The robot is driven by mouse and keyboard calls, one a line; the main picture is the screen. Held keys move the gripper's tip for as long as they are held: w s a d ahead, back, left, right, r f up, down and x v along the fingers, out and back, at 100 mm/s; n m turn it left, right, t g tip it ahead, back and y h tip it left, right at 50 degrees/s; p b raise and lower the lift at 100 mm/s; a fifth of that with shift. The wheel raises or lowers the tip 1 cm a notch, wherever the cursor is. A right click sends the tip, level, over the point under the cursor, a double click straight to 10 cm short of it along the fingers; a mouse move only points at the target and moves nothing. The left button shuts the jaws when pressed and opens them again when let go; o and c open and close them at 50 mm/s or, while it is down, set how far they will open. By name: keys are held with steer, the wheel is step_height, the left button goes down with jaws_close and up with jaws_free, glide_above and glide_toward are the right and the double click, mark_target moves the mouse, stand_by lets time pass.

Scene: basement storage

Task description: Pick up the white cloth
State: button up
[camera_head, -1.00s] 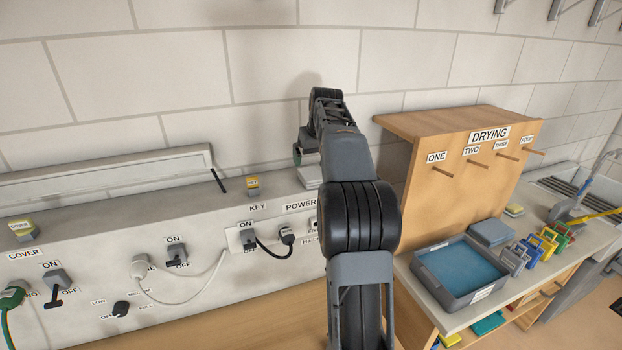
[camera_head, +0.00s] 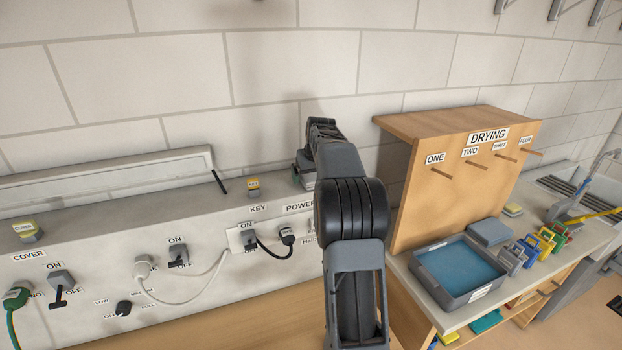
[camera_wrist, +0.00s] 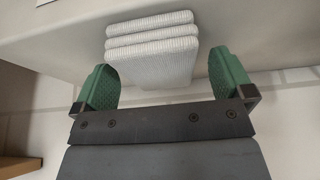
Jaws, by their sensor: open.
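The white cloth (camera_wrist: 152,48) is a folded, ribbed, layered pad. In the wrist view it lies on a pale ledge, between the two green fingers of my gripper (camera_wrist: 163,78). The fingers are spread wider than the cloth, with a visible gap on each side. The cloth's near edge reaches in between the fingers, and nothing is clamped.
The ledge (camera_head: 120,205) carries a yellow-topped block (camera_head: 253,186) left of my gripper. Below are switches, plugs and cables on its front panel. To the right stand a wooden DRYING rack (camera_head: 455,180) with pegs, a grey tray (camera_head: 432,283) and several coloured clips.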

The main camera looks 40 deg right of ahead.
steer(key=shift+c, duration=0.3)
steer(key=c, duration=1)
steer(key=shift+r, duration=0.15)
steer(key=shift+r, duration=0.25)
step_height(320, 180, up, 2)
steer(key=shift+r, duration=0.1)
steer(key=s+a+r+b, duration=0.1)
steer(key=s+a+r, duration=0.1)
steer(key=s+r, duration=0.1)
steer(key=s+a+r+b, duration=0.2)
steer(key=s+r, duration=0.1)
steer(key=s, duration=0.2)
steer(key=s+a+r+b, duration=0.1)
steer(key=s+a+r, duration=0.1)
steer(key=s+r, duration=0.2)
steer(key=shift+s+b, duration=0.3)
steer(key=shift+b, duration=0.1)
